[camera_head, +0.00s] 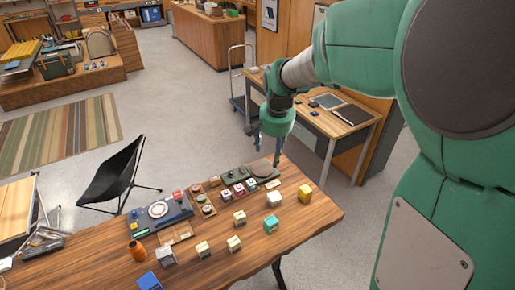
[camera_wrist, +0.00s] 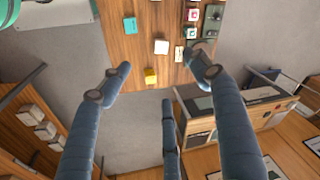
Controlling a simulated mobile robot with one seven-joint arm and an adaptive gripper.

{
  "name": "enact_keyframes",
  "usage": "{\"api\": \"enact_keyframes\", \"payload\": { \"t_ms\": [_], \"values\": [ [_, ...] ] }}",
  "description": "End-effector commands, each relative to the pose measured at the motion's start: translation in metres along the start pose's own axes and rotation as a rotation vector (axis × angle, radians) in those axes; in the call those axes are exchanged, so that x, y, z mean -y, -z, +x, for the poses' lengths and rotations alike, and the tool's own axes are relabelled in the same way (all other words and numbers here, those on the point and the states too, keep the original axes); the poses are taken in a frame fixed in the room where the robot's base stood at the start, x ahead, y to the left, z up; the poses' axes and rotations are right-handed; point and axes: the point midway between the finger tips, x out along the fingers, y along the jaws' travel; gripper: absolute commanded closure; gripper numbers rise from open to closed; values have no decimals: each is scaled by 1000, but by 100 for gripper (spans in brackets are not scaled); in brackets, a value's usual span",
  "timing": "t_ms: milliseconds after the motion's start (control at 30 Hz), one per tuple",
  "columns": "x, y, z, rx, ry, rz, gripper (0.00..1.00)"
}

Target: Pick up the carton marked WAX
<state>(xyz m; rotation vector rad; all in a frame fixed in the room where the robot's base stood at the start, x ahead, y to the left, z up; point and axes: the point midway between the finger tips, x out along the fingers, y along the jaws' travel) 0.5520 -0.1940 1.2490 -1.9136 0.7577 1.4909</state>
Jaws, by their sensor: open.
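Several small cartons stand on the wooden table, and I cannot read WAX on any of them. In the head view they include a yellow carton (camera_head: 305,194), a white one (camera_head: 274,199), a teal one (camera_head: 270,225), and cream ones (camera_head: 239,218) nearer the middle. The wrist view shows the yellow carton (camera_wrist: 150,76), a white carton (camera_wrist: 161,47) and the teal carton (camera_wrist: 130,25) beyond my fingertips. My gripper (camera_head: 268,150) hangs over the far right end of the table, fingers spread, open and empty.
The wooden table (camera_head: 110,262) also holds a tray with a white dial (camera_head: 158,209), an orange bottle (camera_head: 136,250) and a blue box (camera_head: 149,281). A side table (camera_head: 325,122) and a trolley (camera_head: 238,103) stand behind. A black chair (camera_head: 113,178) stands left.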

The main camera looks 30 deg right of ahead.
Motion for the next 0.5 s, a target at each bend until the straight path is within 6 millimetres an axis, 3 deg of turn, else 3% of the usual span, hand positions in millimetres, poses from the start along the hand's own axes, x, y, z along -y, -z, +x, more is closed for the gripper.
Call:
{"api": "enact_keyframes", "payload": {
  "t_ms": [200,500],
  "values": [
    [-23,51,53,41,-42,169,38],
    [-70,106,135,91,-97,402,38]
  ]
}}
